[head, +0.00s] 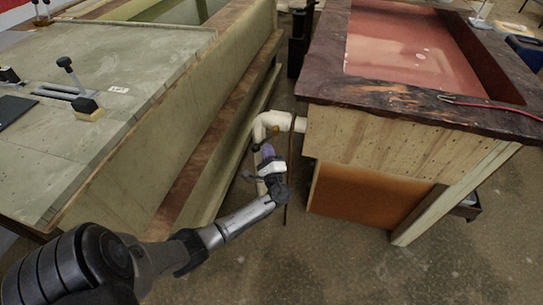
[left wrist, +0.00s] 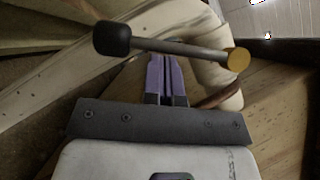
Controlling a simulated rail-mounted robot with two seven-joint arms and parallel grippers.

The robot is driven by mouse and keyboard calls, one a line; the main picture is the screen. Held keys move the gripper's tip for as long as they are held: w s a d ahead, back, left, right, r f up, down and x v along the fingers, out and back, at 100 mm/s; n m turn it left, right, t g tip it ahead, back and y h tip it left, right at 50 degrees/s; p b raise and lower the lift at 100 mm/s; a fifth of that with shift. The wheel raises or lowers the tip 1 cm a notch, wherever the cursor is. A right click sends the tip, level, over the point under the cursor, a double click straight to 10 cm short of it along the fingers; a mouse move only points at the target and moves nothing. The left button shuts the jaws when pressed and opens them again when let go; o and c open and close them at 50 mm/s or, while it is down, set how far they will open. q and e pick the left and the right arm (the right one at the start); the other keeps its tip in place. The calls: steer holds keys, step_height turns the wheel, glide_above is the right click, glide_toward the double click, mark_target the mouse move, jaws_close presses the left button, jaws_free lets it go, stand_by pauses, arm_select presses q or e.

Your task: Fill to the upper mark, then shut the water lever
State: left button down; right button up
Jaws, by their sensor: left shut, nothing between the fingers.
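The water lever (left wrist: 180,49) is a grey rod with a black knob at its left end and a brass-coloured pivot at its right end, in the left wrist view. It lies across the picture just beyond my fingertips; I cannot tell whether they touch. The white pipe (head: 272,121) bends between the two tanks, and the lever sits small beside it in the head view. My left gripper (head: 267,154) has purple fingers, shut and empty, which also show in the left wrist view (left wrist: 165,78). The reddish tank (head: 400,107) is at the right; I cannot make out its upper mark.
A grey-green bench (head: 110,80) with small levers on top fills the left. Red-handled pliers (head: 490,105) lie on the reddish tank's rim. A narrow strip of floor (head: 330,260) is open between bench and tank.

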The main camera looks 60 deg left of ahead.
stand_by(0.3)
arm_select(q)
steer(key=m+t, duration=0.1)
steer(key=m, duration=0.1)
steer(key=s+a+r+m+t, duration=0.1)
steer(key=m, duration=0.1)
steer(key=s+a+m+t+p, duration=0.1)
steer(key=shift+r+m+t, duration=0.2)
steer(key=shift+m+t, duration=0.1)
steer(key=shift+m, duration=0.1)
steer(key=shift+w, duration=0.1)
